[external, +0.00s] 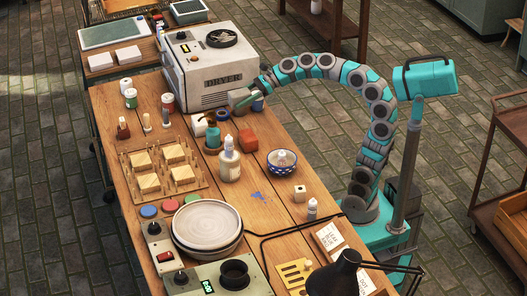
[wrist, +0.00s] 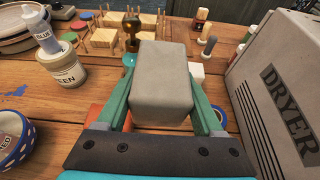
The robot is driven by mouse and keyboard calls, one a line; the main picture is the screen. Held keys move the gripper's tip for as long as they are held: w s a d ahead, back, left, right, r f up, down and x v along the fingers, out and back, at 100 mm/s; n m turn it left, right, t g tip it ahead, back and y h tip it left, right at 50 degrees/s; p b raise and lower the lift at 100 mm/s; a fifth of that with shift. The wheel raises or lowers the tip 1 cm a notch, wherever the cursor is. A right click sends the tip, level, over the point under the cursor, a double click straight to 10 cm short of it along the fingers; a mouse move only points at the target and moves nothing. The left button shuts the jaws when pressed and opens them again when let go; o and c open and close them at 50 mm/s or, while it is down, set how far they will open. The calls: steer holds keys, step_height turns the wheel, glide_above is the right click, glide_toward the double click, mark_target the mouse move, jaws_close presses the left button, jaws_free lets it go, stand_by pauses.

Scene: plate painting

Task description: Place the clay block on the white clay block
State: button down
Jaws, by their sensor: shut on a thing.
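My gripper (wrist: 163,100) is shut on a grey clay block (wrist: 162,70), which fills the middle of the wrist view between the two green fingers. In the external view my gripper (external: 241,98) is above the table in front of the dryer. A white clay block (external: 198,124) sits on the table, left of and below the gripper in the picture. In the wrist view the white block (wrist: 197,70) shows just beyond the held block, partly hidden by it. The held block is apart from it.
The dryer (external: 208,65) stands close beside my gripper. A patterned bowl (external: 282,161) and a wooden rack (external: 150,182) are farther off.

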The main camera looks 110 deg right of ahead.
step_height(320, 180, down, 2)
steer(key=shift+f, duration=0.1)
steer(key=shift+w+f, duration=0.15)
steer(key=shift+f, duration=0.15)
glide_above(200, 125)
steer(key=s+d, duration=0.1)
steer(key=d, duration=0.2)
steer(key=shift+d+f+b, duration=0.15)
steer(key=shift+f+b, duration=0.2)
steer(key=shift+f, duration=0.4)
steer(key=shift+w+f+b, duration=0.1)
steer(key=shift+f+b, duration=0.4)
steer(key=shift+f, duration=1.25)
steer(key=shift+f, duration=0.1)
jaws_free()
steer(key=shift+d, duration=0.1)
